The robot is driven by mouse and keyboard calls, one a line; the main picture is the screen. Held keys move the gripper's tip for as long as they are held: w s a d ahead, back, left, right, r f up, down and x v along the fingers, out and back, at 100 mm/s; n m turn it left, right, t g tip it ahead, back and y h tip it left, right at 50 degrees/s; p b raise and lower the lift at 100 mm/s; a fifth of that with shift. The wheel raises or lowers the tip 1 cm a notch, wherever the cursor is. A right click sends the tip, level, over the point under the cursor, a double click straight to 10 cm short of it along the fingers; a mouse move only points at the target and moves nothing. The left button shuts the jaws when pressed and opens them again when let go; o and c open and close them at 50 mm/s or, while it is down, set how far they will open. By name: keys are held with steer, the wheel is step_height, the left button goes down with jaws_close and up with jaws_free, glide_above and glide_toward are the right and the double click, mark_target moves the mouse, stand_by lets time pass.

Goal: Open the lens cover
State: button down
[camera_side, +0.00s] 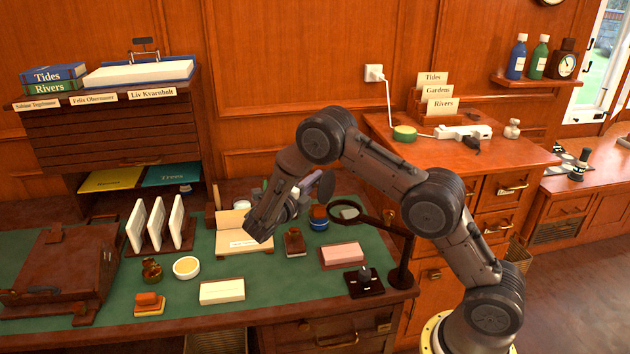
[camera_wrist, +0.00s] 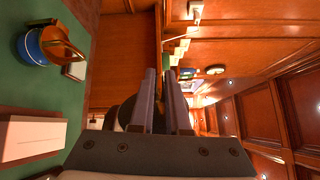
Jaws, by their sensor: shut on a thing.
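A magnifier stands on the desk, with a dark lens ring (camera_side: 360,219) held out on a jointed arm over a dark base. A dark round lens cover (camera_side: 326,186) stands steeply tilted above the ring's left end, off the lens opening. Whether it touches the ring there is hard to see. My gripper (camera_side: 303,190) is at the left side of the cover, shut on it. In the wrist view my fingers (camera_wrist: 165,102) are close together, with a dark rounded shape, probably the cover (camera_wrist: 126,112), partly hidden behind them.
A pink block (camera_side: 342,254) lies below the ring, and a dark stamp (camera_side: 295,242) is left of it. A blue jar (camera_side: 318,218) stands behind, near the cover. A card stand (camera_side: 240,265) is left of my gripper. Free green mat (camera_side: 285,285) lies in front.

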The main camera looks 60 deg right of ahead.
steer(key=shift+f, duration=0.15)
steer(key=c, duration=0.9)
jaws_free()
steer(key=a, duration=1.4)
steer(key=shift+s, duration=0.3)
steer(key=shift+d, duration=0.1)
